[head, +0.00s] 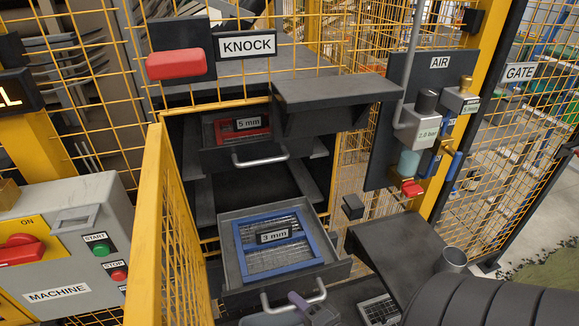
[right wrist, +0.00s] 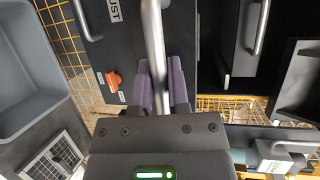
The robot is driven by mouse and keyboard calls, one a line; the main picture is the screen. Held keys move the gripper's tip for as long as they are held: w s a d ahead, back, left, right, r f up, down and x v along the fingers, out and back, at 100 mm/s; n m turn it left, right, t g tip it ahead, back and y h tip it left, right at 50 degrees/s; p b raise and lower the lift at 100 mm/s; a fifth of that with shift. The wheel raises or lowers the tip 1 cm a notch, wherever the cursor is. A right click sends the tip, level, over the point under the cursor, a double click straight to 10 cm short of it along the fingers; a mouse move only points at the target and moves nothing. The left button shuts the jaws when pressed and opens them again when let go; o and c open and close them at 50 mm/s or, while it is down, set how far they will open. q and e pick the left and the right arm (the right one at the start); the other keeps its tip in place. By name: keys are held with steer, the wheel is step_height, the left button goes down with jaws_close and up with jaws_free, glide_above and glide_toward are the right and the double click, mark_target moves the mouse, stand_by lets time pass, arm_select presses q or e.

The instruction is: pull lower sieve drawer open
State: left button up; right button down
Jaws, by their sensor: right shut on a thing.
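The lower sieve drawer (head: 230,272) stands well out of its dark frame. It holds a blue-framed sieve (head: 307,243) labelled 3 mm. My right gripper (head: 298,301) is at the drawer's front, shut on its bar handle (head: 265,301). In the right wrist view the purple fingers (right wrist: 163,88) close on the metal handle bar (right wrist: 153,35). The upper drawer (head: 210,158), with a red 5 mm sieve (head: 226,131) and its own handle (head: 260,161), sits further back above. My left gripper is not in view.
A yellow mesh fence panel (head: 160,220) runs close on the left, beside a grey machine box (head: 85,215). A dark panel with air fittings (head: 405,120) stands right. A dark sloped cover (head: 395,255) is right of the drawer. The right wrist view shows a grey bin (right wrist: 25,75).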

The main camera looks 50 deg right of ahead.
steer(key=shift+s+a+p, duration=0.15)
steer(key=shift+s+a, duration=0.3)
steer(key=shift+s, duration=0.35)
steer(key=shift+s+a+p, duration=0.15)
steer(key=shift+s+a, duration=0.3)
steer(key=shift+s, duration=0.4)
steer(key=shift+s+a+p, duration=0.15)
steer(key=shift+s+a, duration=0.3)
steer(key=shift+s, duration=0.35)
steer(key=c, duration=0.6)
jaws_free()
steer(key=s, duration=0.3)
steer(key=s+r, duration=0.1)
steer(key=s, duration=0.2)
steer(key=s+a, duration=0.1)
steer(key=s, duration=0.2)
steer(key=shift+s+r, duration=0.3)
steer(key=shift+r, duration=0.05)
